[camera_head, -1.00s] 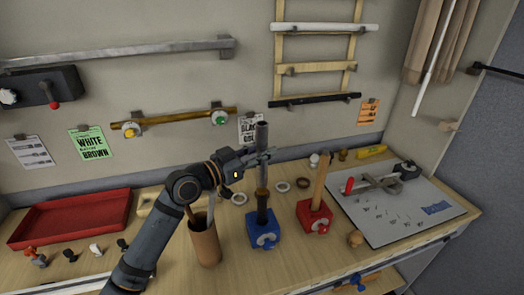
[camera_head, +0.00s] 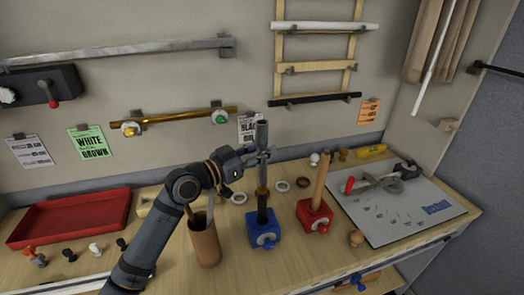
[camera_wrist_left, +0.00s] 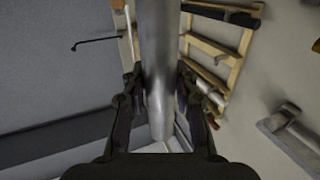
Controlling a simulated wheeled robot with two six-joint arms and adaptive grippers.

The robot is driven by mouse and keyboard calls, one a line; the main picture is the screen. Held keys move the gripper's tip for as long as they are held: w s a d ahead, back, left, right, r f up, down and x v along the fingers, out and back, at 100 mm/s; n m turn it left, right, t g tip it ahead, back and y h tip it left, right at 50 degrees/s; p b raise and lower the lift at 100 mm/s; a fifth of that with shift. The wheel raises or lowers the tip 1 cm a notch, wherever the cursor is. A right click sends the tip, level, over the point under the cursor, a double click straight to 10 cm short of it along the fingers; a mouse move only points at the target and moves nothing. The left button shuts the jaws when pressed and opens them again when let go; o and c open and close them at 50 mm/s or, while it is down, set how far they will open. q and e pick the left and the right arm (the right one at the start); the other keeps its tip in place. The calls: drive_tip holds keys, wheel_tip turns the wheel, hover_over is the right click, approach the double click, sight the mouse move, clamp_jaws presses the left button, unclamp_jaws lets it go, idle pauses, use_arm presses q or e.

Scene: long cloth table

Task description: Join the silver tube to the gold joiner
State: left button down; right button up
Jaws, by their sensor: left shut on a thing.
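The silver tube (camera_head: 262,134) stands close to upright above the blue clamp block (camera_head: 264,236). My left gripper (camera_head: 260,156) is shut on it partway along. In the left wrist view the silver tube (camera_wrist_left: 158,75) runs between my left fingers (camera_wrist_left: 160,100). The gold joiner (camera_head: 262,193), a short brownish sleeve, sits below the tube on top of a dark tube (camera_head: 262,212) held in the blue block. The silver tube's lower end looks in line with the joiner; I cannot tell whether they touch. My right gripper is not in view.
A red block with a wooden rod (camera_head: 314,213) stands to the right. A brown cup (camera_head: 204,243) stands left of the blue block. Several rings lie behind. A red tray (camera_head: 70,218) is at left, a grey board (camera_head: 400,210) at right. Gold and grey bars hang on the wall.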

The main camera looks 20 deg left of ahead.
use_arm(q)
drive_tip(key=shift+r+p, duration=0.6)
drive_tip(key=shift+r, duration=0.5)
drive_tip(key=shift+b, duration=0.45)
idle(0.7)
drive_tip(key=shift+f+b, duration=1.6)
drive_tip(key=shift+f, duration=0.2)
drive_tip(key=c, duration=1)
unclamp_jaws()
drive_tip(key=shift+o, duration=0.2)
drive_tip(key=shift+r, duration=0.1)
wheel_tip(320, 180, up, 10)
